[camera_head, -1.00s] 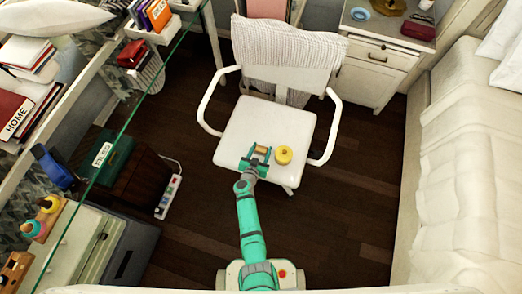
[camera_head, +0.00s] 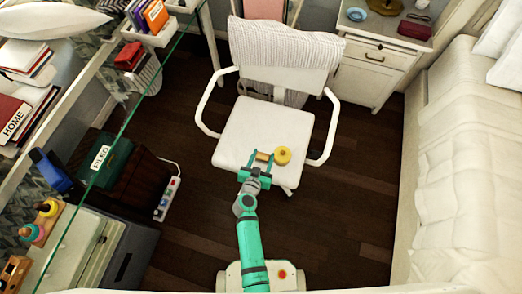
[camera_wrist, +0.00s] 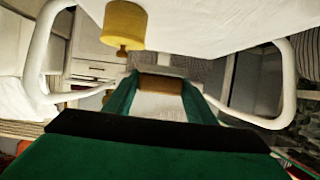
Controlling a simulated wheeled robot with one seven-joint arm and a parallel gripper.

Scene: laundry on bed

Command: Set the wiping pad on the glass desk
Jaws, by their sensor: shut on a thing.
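The wiping pad, a small tan-brown block (camera_head: 263,156), is between the fingertips of my gripper (camera_head: 262,161). In the wrist view the pad (camera_wrist: 160,84) spans the gap between the two green fingers. My gripper is shut on it, over the front edge of the white chair seat (camera_head: 255,125). I cannot tell whether the pad is clear of the seat. The glass desk (camera_head: 131,112) is at the left, with its green edge running diagonally, away from my gripper.
A yellow round object (camera_head: 283,155) stands on the seat just right of the pad. The chair's white armrests (camera_head: 328,128) flank the seat. The bed (camera_head: 460,170) is at the right.

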